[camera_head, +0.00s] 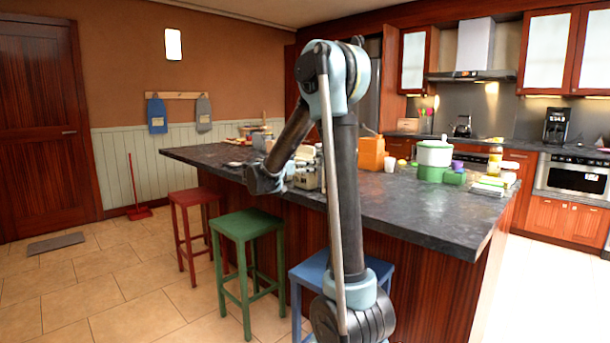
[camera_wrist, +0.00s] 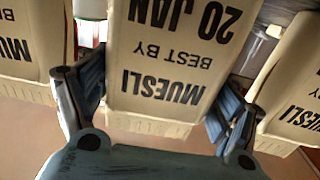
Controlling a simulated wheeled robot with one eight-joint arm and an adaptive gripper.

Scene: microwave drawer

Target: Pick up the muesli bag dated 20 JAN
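In the wrist view, a cream muesli bag marked BEST BY 20 JAN (camera_wrist: 165,70) is in the middle, its print upside down. My gripper (camera_wrist: 163,95) has its two dark blue fingers spread wide, one on each side of this bag. The fingers are very close to the bag's sides; I cannot tell whether they touch. In the head view, my gripper (camera_head: 268,180) is at the island's seating side, near pale bags and jars (camera_head: 305,172); the date is too small to read there.
More muesli bags stand at left (camera_wrist: 25,50) and right (camera_wrist: 295,95) in the wrist view, close beside the fingers. The dark island counter (camera_head: 430,215) also holds an orange container (camera_head: 371,153) and a green-and-white pot (camera_head: 434,156). Red (camera_head: 195,198), green (camera_head: 246,225) and blue stools line its side.

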